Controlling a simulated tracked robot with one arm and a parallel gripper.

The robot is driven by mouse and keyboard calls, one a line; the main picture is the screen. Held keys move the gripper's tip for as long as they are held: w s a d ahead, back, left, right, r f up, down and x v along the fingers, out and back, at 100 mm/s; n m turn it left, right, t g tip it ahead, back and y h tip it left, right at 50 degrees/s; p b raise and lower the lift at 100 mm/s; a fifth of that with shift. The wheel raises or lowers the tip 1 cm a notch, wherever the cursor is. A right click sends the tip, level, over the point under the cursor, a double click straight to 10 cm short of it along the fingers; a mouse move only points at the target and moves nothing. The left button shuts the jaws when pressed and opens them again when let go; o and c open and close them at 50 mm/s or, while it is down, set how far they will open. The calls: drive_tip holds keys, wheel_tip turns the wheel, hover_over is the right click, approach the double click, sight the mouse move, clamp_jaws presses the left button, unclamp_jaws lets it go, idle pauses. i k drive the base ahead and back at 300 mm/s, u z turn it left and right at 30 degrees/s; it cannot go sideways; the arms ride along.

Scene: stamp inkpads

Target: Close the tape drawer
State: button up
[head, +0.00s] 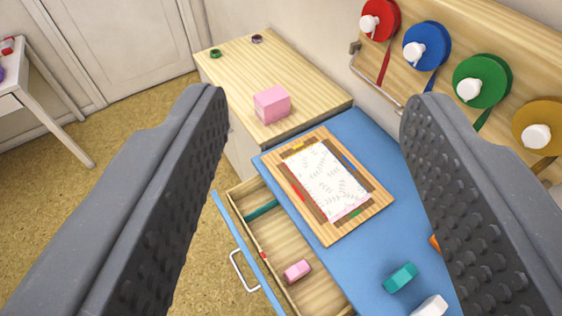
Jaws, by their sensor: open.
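The tape drawer (283,246) stands pulled out below the blue worktop, at the lower middle of the head view. It has a blue front panel (242,246) and a pale metal handle (240,271). Inside it are a pink block (297,271) and a teal strip (261,211). Its near end runs out of the picture. My gripper (312,105) is open and empty. Its two dark, studded fingers frame the view, with the drawer between and beyond them. The fingers appear apart from the drawer and handle.
A wooden board with a patterned sheet (328,180) lies on the blue worktop (363,130). A teal block (400,277) and a white one (430,306) lie nearby. A wooden cabinet top (300,75) holds a pink box (271,104). Coloured tape rolls hang right. Floor left of the drawer is clear.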

sight(280, 245)
drive_tip(key=k, duration=1)
drive_tip(key=u, duration=0.15)
drive_tip(key=i, duration=0.4)
drive_tip(key=u, duration=0.05)
